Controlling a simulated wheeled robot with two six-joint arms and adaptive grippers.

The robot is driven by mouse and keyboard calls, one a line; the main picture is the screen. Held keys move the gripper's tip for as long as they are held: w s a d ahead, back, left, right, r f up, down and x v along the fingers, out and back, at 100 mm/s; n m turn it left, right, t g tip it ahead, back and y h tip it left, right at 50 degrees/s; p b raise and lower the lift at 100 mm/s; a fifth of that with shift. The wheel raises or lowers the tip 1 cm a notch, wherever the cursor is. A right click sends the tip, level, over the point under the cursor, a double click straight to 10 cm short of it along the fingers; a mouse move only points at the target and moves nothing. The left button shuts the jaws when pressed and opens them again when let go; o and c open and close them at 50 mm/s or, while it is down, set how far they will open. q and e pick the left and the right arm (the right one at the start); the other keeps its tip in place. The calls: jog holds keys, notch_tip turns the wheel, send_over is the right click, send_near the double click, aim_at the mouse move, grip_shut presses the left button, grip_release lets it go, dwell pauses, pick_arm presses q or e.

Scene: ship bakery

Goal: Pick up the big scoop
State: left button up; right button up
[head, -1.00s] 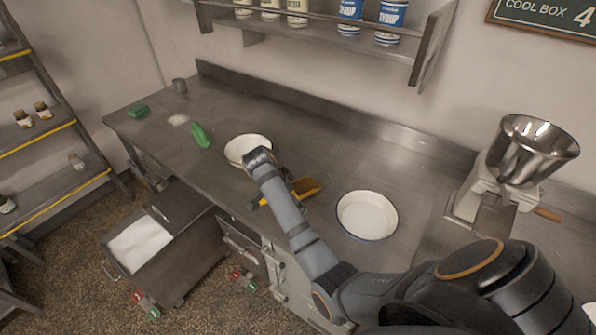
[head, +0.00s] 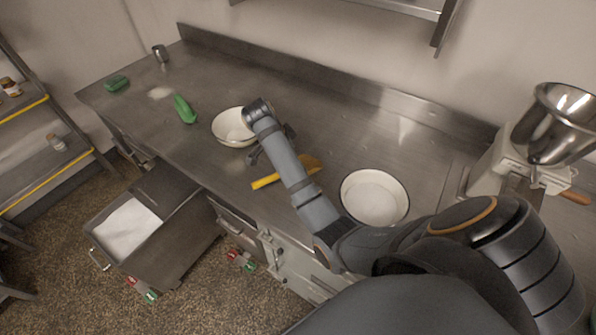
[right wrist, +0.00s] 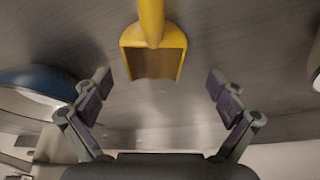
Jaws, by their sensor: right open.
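A yellow scoop (head: 266,181) lies on the steel counter, its middle partly hidden behind my right arm in the head view. In the right wrist view the yellow scoop (right wrist: 153,40) points its wide open end toward my gripper, with its handle running off the top edge. My right gripper (right wrist: 159,79) is open and empty; its two fingers are spread to either side of the scoop's open end, without visible contact. In the head view, the gripper's fingers show beside my forearm, between the scoop and a white bowl. My left gripper is not in view.
A white bowl (head: 230,126) stands left of the scoop and a blue-rimmed one (head: 374,197) right of it. A green object (head: 185,109) and a green block (head: 117,83) lie further left. A mill with a metal hopper (head: 553,122) stands at right. An open drawer (head: 166,256) juts out below.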

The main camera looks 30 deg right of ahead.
jog(key=f, duration=0.1)
jog(key=d+f+p, duration=0.1)
jog(key=s+f, duration=0.1)
jog(key=shift+d+f, duration=0.1)
jog(key=shift+d, duration=0.15)
jog(key=shift+w+d+f, duration=0.15)
jog(key=shift+f, duration=0.3)
jog(key=shift+r, duration=0.1)
jog(key=c, duration=1.4)
